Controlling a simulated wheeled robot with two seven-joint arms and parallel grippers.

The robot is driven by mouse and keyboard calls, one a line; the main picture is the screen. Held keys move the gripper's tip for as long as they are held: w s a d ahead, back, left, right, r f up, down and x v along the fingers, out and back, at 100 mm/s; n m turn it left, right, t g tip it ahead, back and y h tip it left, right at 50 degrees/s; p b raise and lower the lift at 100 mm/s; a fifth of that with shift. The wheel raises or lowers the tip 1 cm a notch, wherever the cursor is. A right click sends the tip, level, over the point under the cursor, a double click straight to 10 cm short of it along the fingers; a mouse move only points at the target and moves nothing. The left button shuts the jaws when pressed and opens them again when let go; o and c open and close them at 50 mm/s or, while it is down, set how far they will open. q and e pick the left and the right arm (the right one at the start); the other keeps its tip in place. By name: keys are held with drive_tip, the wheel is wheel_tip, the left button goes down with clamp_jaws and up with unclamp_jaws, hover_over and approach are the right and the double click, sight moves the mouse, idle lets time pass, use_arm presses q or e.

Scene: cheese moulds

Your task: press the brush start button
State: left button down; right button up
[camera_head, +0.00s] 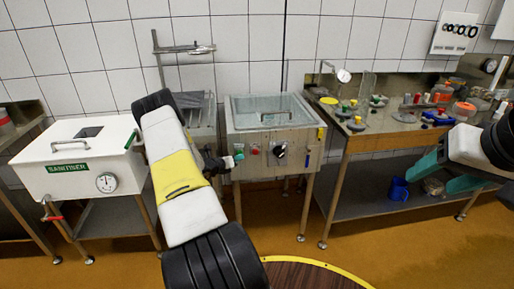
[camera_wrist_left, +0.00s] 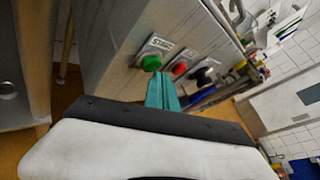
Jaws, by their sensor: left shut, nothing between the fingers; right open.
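The green start button (camera_wrist_left: 151,62) sits on a plate marked START on the steel panel; it also shows in the head view (camera_head: 238,148). The panel is the front of a steel basin unit (camera_head: 300,139). My left gripper (camera_head: 229,161) is shut and empty, its teal fingers pointing at the panel by the button. In the left wrist view the fingertips (camera_wrist_left: 160,77) appear just below the green button; I cannot tell whether they touch it. My right gripper (camera_head: 446,176) is open and empty at the far right, away from the panel.
A red button (camera_wrist_left: 180,68) and a black knob (camera_wrist_left: 203,76) lie beside the green one. A white sanitiser box (camera_head: 75,165) stands left. A workbench (camera_head: 375,137) with several small items stands right, a blue mug (camera_head: 398,189) on its lower shelf.

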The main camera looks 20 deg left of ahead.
use_arm(q)
drive_tip(key=shift+w+a, duration=0.25)
drive_tip(key=shift+w, duration=0.2)
idle(1.0)
drive_tip(key=shift+s+d, duration=0.5)
drive_tip(key=shift+s, duration=0.25)
drive_tip(key=s+d, duration=0.1)
drive_tip(key=s, duration=0.2)
drive_tip(key=s+d, duration=0.1)
drive_tip(key=shift+s+d, duration=0.2)
drive_tip(key=shift+d, duration=0.1)
idle(0.7)
